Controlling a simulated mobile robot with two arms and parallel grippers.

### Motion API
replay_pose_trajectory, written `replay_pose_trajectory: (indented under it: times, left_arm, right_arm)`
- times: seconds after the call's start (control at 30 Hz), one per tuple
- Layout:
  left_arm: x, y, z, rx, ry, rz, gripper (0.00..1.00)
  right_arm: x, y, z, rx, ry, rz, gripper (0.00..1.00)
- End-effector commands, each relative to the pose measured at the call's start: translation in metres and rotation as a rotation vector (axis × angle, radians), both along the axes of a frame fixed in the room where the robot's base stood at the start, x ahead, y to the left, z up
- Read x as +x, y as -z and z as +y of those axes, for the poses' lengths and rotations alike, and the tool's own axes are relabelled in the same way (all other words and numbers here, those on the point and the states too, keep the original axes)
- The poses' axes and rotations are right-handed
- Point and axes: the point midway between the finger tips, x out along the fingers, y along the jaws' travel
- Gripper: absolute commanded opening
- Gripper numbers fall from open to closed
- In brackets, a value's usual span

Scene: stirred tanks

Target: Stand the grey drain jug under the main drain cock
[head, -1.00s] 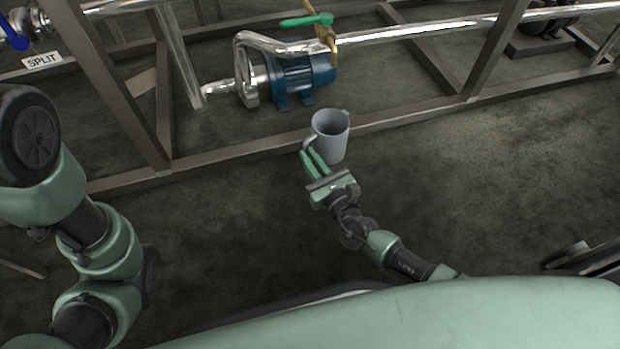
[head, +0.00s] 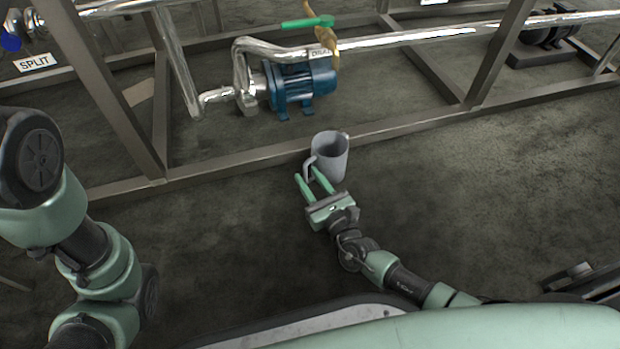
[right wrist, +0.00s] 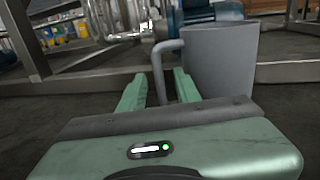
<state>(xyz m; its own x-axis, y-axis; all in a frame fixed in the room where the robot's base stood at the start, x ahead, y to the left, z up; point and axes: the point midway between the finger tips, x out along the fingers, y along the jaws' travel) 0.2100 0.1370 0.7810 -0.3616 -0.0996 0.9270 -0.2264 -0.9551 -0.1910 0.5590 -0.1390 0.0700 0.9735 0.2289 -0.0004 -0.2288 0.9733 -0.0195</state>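The grey drain jug (head: 334,158) stands upright, apparently on the floor, just in front of the low frame rail. Its handle (right wrist: 159,75) faces left. My right gripper (head: 307,183) is open at the handle; in the right wrist view its fingers (right wrist: 160,92) lie either side of the handle's upright part. Whether they touch it I cannot tell. My left gripper is out of view.
A blue pump (head: 303,85) stands behind the low rail (head: 235,160), which runs between jug and pump. Slanting frame posts (head: 499,52) rise at both sides. A SPLIT label (head: 34,62) is at upper left. Floor right of the jug is clear.

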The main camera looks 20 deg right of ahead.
Motion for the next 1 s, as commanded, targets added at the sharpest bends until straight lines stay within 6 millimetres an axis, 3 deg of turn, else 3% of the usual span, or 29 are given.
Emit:
replay_pose_trajectory:
  times: [0.37, 0.8, 1.0]
  left_arm:
    - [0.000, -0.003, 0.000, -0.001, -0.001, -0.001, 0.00]
    - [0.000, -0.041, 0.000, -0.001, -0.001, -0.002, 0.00]
    - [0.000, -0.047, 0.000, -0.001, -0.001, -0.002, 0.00]
  right_arm:
    - [-0.004, -0.004, -0.001, -0.001, 0.000, 0.002, 0.32]
    - [-0.089, -0.006, -0.021, -0.003, -0.002, 0.003, 0.32]
    - [-0.112, -0.004, -0.026, -0.001, -0.001, 0.001, 0.32]
